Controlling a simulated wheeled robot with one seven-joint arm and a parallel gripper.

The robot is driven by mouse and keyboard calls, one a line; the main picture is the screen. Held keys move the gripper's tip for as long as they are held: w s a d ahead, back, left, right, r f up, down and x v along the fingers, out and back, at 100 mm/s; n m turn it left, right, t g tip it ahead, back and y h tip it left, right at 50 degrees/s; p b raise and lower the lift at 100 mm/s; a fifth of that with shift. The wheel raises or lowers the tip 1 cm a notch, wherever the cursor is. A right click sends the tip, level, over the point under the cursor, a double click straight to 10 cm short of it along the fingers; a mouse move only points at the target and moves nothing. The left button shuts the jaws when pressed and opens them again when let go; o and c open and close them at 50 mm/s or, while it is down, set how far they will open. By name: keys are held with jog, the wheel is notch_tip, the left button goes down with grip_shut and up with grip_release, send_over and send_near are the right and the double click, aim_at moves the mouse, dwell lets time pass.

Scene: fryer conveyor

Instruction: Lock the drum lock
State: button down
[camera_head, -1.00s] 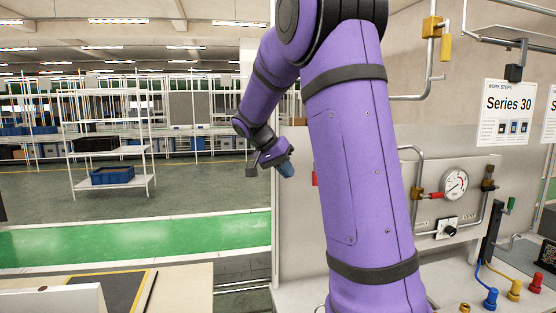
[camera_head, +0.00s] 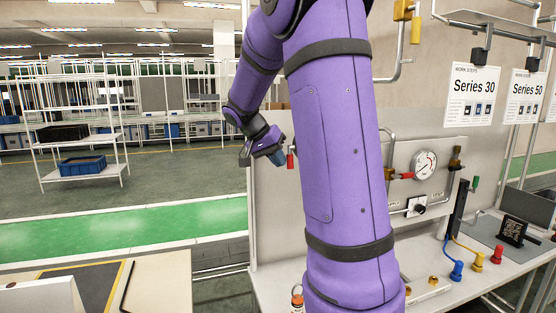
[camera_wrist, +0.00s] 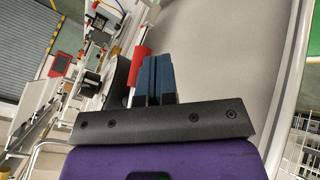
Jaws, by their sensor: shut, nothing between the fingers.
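My gripper (camera_head: 280,158) hangs at the end of the purple arm, left of the large upper link, in the head view. In the wrist view its blue fingers (camera_wrist: 155,78) lie side by side, shut, with nothing held. A red handle-like piece (camera_wrist: 139,65) shows just left of the fingers; I cannot tell if they touch. A red piece (camera_head: 291,160) also shows just right of my gripper in the head view. I cannot clearly make out a drum lock, and my arm hides part of the panel.
A pale panel (camera_head: 445,150) carries a pressure gauge (camera_head: 425,165) and a black knob (camera_head: 416,206). Blue, yellow and red fittings (camera_head: 478,262) stand on the bench at right. Shelving with a blue crate (camera_head: 82,166) stands at left beyond open floor.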

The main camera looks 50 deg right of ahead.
jog(key=shift+s+a+n+g+y, duration=0.1)
jog(key=shift+s+n+g+y, duration=0.15)
jog(key=shift+n+g+y, duration=0.35)
dwell(0.3)
jog(key=shift+s+a+r+n+g+y, duration=0.25)
jog(key=shift+s+a+g+y, duration=0.15)
jog(key=shift+g, duration=0.4)
jog(key=shift+s+a+r+n+g+y, duration=0.25)
jog(key=shift+s+g, duration=0.2)
jog(key=shift+g, duration=0.35)
jog(key=shift+d, duration=0.1)
jog(key=shift+w, duration=0.1)
dwell(0.9)
jog(key=shift+w+d+r, duration=0.1)
jog(key=shift+w+d, duration=0.3)
jog(key=shift+w, duration=0.15)
jog(key=shift+w, duration=0.1)
